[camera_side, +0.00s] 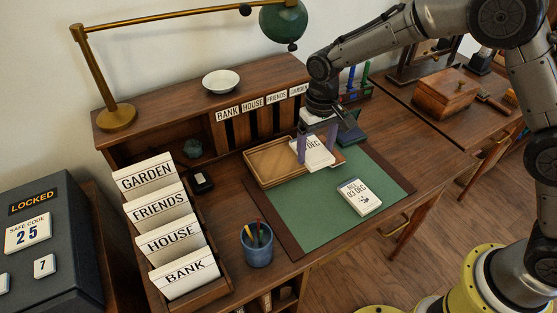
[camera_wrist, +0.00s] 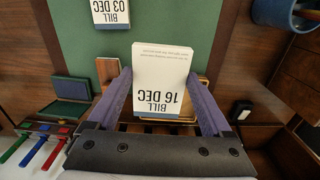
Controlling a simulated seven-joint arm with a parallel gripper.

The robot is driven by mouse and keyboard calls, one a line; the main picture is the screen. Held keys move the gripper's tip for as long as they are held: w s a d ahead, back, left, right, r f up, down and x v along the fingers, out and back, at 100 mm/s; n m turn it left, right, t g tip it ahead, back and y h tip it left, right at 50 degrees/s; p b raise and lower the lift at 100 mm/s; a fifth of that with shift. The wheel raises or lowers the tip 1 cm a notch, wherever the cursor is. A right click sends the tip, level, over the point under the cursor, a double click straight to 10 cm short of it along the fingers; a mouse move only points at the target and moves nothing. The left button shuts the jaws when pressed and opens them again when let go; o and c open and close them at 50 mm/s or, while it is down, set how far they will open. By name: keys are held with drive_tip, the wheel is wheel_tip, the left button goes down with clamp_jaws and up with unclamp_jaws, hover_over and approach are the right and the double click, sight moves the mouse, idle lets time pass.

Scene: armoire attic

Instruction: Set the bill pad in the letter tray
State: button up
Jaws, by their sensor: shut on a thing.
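My gripper (camera_side: 316,143) is shut on a white bill pad (camera_side: 313,156), held between its two purple fingers. In the wrist view the gripper (camera_wrist: 160,84) grips this pad (camera_wrist: 162,70) by its sides, and it reads BILL 16 DEC. The shallow wooden letter tray (camera_side: 262,164) lies at the back left of the green desk mat. The held pad appears over the tray's right part and hides some of it; its exact height above the tray I cannot tell. A second bill pad (camera_side: 359,197), reading BILL 03 DEC, lies on the mat; it also shows in the wrist view (camera_wrist: 111,12).
The green mat (camera_side: 310,215) is otherwise mostly clear. A blue pen cup (camera_side: 257,247) and a labelled card rack (camera_side: 160,215) stand at left. Labelled pigeonholes (camera_side: 262,125) rise behind the tray. A green box (camera_side: 350,134) sits right of the gripper.

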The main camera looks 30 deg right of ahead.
sight(294, 140)
drive_tip(key=w+f, duration=0.1)
drive_tip(key=w, duration=0.1)
drive_tip(key=w+a+f, duration=0.1)
drive_tip(key=w, duration=0.1)
drive_tip(key=w+a+f, duration=0.1)
drive_tip(key=w, duration=0.1)
drive_tip(key=shift+w+f, duration=0.1)
drive_tip(key=shift+w, duration=0.15)
drive_tip(key=w+f, duration=0.1)
drive_tip(key=w+a+f, duration=0.1)
drive_tip(key=w+f, duration=0.2)
drive_tip(key=f, duration=0.1)
drive_tip(key=shift+w+a+f, duration=0.2)
drive_tip(key=shift+a+f, duration=0.05)
drive_tip(key=shift+w+f, duration=0.1)
drive_tip(key=shift+f, duration=1.5)
drive_tip(key=shift+f, duration=0.1)
drive_tip(key=o, duration=1.2)
drive_tip(key=shift+f, duration=0.1)
drive_tip(key=shift+c, duration=0.2)
wheel_tip(294, 140, up, 12)
drive_tip(key=shift+r, duration=0.2)
